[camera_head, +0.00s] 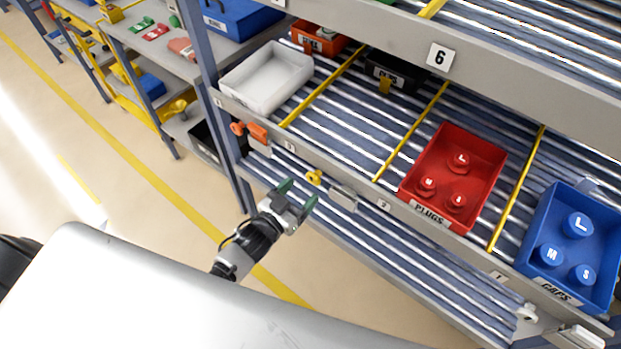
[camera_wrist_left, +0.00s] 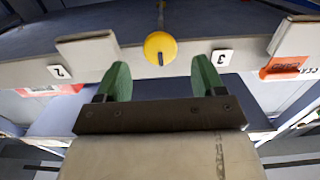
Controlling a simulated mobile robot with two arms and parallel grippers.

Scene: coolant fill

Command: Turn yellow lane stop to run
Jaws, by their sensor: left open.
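The yellow lane stop (camera_head: 314,177) is a small round knob on the front rail of the middle shelf, between the lane labels 3 and 2. My left gripper (camera_head: 298,194) is open and empty, just in front of the rail near the knob. In the left wrist view its two green fingertips (camera_wrist_left: 161,80) stand apart, one to each side below the disc and not touching it. My right gripper is not in view.
An orange knob (camera_head: 238,128) and an orange tag (camera_head: 257,132) sit farther left on the same rail. A grey plate (camera_head: 343,198) is right of the yellow knob. A white tray (camera_head: 251,101), red plugs bin (camera_head: 484,150) and blue caps bin (camera_head: 545,215) stand on the shelf.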

